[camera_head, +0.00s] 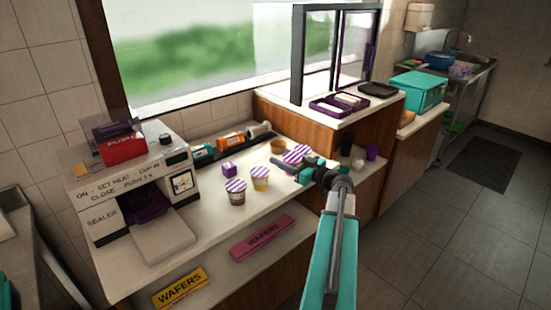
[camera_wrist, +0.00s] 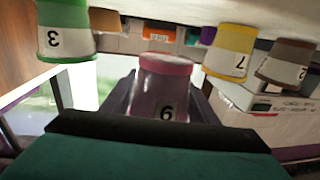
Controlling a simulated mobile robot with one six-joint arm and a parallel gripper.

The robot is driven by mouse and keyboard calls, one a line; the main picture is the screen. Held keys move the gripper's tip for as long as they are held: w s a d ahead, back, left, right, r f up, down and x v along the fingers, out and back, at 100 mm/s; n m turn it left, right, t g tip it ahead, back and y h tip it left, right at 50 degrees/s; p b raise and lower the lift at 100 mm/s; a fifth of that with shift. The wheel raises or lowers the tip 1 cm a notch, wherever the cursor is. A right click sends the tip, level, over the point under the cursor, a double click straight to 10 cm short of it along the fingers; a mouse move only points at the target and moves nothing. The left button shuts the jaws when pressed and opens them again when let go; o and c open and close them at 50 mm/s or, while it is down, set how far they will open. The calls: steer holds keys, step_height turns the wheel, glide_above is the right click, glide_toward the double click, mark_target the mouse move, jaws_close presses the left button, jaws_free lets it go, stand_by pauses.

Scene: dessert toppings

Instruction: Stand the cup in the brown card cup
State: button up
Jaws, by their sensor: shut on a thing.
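The held cup is pink with a numbered label (camera_wrist: 163,88) and sits between the fingers of my gripper (camera_head: 291,168). In the wrist view, which looks inverted, its base shows clear of the counter. In the head view only a purple-striped lid (camera_head: 290,156) shows near the fingers, and the gripper covers much of that spot. The brown card cup (camera_head: 278,146) stands open and empty-looking on the counter, just behind and left of the gripper. It is partly hidden behind a green cup in the wrist view (camera_wrist: 105,20).
A yellow cup (camera_head: 260,178) and a brown-labelled cup (camera_head: 236,191) with striped lids stand to the left. A green cup (camera_wrist: 66,42) stands close beside my gripper. The counter's front is clear.

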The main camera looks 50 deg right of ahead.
steer(key=shift+w+d+f+p, duration=0.1)
steer(key=shift+w+d, duration=0.15)
steer(key=shift+w, duration=0.6)
steer(key=shift+w+d+f+p, duration=0.1)
steer(key=shift+w+d+p, duration=0.1)
steer(key=shift+w, duration=0.7)
steer(key=shift+w+d+f+p, duration=0.1)
steer(key=shift+w+d, duration=0.15)
steer(key=shift+w, duration=0.6)
steer(key=shift+w+d, duration=0.1)
steer(key=shift+w, duration=0.45)
steer(key=shift+w+f, duration=0.15)
steer(key=shift+f, duration=0.1)
steer(key=shift+f+p, duration=0.5)
steer(key=shift+f, duration=1.05)
steer(key=shift+f, duration=0.1)
steer(key=o, duration=1.1)
steer(key=shift+o, duration=0.2)
steer(key=s+b, duration=0.1)
steer(key=s, duration=0.7)
steer(key=s+b, duration=0.1)
steer(key=s, duration=0.3)
steer(key=shift+s+d+b, duration=0.1)
steer(key=shift+d+b, duration=0.2)
steer(key=shift+d, duration=0.05)
